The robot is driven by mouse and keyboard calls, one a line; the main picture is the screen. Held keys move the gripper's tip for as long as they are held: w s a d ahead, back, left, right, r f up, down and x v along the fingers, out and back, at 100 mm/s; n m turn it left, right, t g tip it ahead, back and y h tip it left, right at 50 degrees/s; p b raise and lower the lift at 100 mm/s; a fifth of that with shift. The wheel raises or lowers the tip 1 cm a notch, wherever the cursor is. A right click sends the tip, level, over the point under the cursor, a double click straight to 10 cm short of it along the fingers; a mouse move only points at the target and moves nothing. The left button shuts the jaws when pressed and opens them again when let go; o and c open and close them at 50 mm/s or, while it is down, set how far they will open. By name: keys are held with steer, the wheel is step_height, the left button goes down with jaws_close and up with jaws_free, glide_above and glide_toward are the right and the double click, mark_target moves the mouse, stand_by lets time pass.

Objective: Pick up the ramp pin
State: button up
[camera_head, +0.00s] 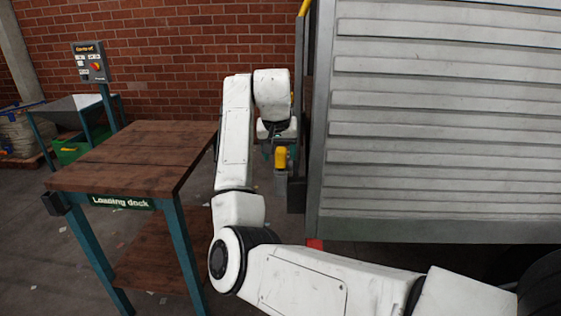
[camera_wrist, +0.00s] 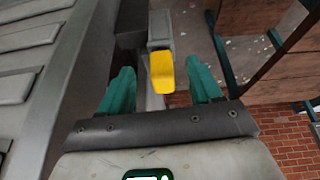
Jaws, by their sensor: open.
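The ramp pin appears to be the yellow-handled piece (camera_head: 281,157) at the left edge of the grey ramp or truck side, seated in a grey metal bracket. In the wrist view the yellow handle (camera_wrist: 162,71) shows between the two teal fingers, with grey metal beyond it. My gripper (camera_wrist: 161,80) is open, with one finger on each side of the handle and a visible gap at both. In the head view my gripper (camera_head: 267,152) is mostly hidden behind my wrist, close to the yellow piece.
The large grey ribbed panel (camera_head: 440,130) stands close on the right. A wooden-topped table marked "Loading dock" (camera_head: 135,155) is on the left. A control box (camera_head: 90,62) on a post stands behind it. Open floor lies between table and panel.

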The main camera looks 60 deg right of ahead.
mark_target(281, 160)
steer(key=shift+m+y, duration=0.3)
steer(key=d+f, duration=0.1)
steer(key=f, duration=0.1)
steer(key=w+d+f+p, duration=0.1)
steer(key=d+f, duration=0.1)
steer(key=w+d+f, duration=0.1)
steer(key=d+f, duration=0.1)
steer(key=shift+d+p, duration=0.1)
steer(key=shift+p, duration=0.3)
steer(key=shift+r, duration=0.15)
jaws_close()
stand_by(0.4)
